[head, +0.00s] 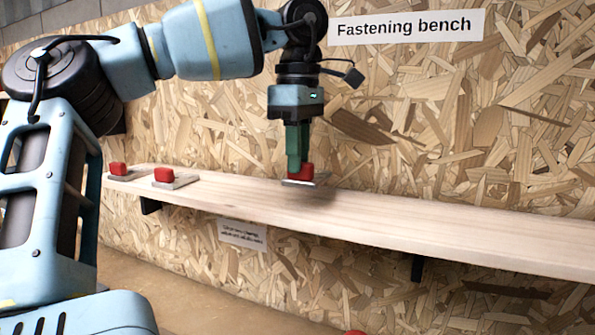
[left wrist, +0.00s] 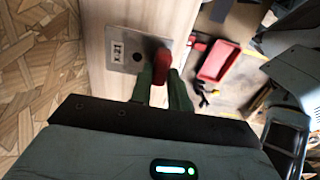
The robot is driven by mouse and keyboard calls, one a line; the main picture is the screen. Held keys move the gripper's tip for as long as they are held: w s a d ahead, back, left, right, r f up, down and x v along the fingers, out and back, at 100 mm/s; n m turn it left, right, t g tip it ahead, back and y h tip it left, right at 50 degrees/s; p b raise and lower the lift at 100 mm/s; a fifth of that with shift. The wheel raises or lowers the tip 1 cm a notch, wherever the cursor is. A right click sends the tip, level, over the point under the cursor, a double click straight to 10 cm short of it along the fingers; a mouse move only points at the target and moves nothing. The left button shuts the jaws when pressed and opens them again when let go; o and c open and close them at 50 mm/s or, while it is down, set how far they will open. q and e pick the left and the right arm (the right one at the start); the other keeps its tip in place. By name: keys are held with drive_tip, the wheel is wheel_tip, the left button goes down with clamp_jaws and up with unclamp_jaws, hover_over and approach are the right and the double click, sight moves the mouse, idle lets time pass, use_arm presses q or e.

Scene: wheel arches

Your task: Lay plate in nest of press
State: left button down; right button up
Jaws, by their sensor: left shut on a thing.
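My left gripper (head: 297,172) points down and is shut on the red grip (head: 306,172) of a grey metal plate (head: 299,184). The plate is level, over or on the wooden shelf, with a dark shadow beside it; I cannot tell whether it touches the wood. In the left wrist view the gripper's green fingers (left wrist: 163,90) close around the red grip (left wrist: 163,66), and the grey plate (left wrist: 128,50) with a pale marked patch shows beyond them. The press and its nest do not show. My right gripper is not in view.
Two similar plates with red grips, the outer (head: 119,171) and the inner (head: 170,177), stand at the shelf's left end. The shelf (head: 440,225) is bare to the right, against a chipboard wall (head: 470,110). A red tray (left wrist: 216,62) lies lower down in the left wrist view.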

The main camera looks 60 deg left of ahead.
use_arm(q)
drive_tip(key=shift+w+a+f, duration=0.2)
drive_tip(key=shift+a, duration=0.1)
wheel_tip(320, 180, down, 3)
drive_tip(key=shift+f+p, duration=0.1)
drive_tip(key=shift+p, duration=0.2)
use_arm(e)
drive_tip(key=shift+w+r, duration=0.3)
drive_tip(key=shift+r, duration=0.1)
use_arm(q)
drive_tip(key=shift+f, duration=0.15)
drive_tip(key=c, duration=1.3)
unclamp_jaws()
wheel_tip(320, 180, up, 12)
drive_tip(key=shift+r, duration=0.2)
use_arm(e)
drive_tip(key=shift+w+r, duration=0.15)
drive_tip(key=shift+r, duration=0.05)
